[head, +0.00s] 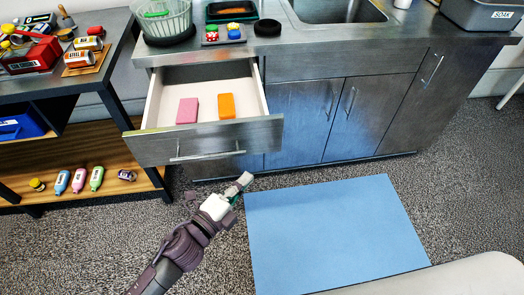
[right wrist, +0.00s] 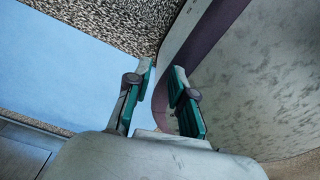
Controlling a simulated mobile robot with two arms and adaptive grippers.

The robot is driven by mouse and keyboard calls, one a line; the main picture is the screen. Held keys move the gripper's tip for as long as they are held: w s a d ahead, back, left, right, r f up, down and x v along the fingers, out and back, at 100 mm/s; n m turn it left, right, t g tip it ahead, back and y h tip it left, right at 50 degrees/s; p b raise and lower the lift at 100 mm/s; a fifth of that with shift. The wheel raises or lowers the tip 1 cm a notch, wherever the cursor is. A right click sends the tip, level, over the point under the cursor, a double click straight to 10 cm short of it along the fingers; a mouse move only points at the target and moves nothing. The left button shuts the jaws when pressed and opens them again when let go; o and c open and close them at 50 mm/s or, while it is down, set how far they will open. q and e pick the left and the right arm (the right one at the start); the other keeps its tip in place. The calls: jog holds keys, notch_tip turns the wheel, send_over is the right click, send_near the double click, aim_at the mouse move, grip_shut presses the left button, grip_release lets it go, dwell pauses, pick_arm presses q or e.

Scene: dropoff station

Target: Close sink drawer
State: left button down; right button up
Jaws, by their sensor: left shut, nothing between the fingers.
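The sink drawer (head: 208,140) is pulled out from the metal counter in the head view. Its grey front carries a long bar handle (head: 208,156). Inside lie a pink block (head: 187,111) and an orange block (head: 227,106). My left gripper (head: 244,180) is shut and empty, below and in front of the drawer front's right part, apart from the handle. My right gripper (right wrist: 163,95) shows only in the right wrist view. Its two green-padded fingers are apart with nothing seen between them.
A blue mat (head: 335,235) lies on the floor right of my left gripper. A shelf table (head: 135,185) with toys and bottles stands left of the drawer. The sink (head: 335,10), a dish basket (head: 165,20) and a grey bin (head: 482,14) are on the counter. Cabinet doors (head: 345,115) are shut.

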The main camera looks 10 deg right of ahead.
aim_at(270, 138)
pick_arm(q)
jog(key=x, duration=0.3)
jog(key=w+a+x, duration=0.1)
jog(key=x, duration=0.6)
jog(key=shift+w+d, duration=0.1)
jog(key=shift+w, duration=1.05)
pick_arm(e)
jog(key=shift+w+d+r, duration=0.25)
jog(key=shift+w, duration=0.1)
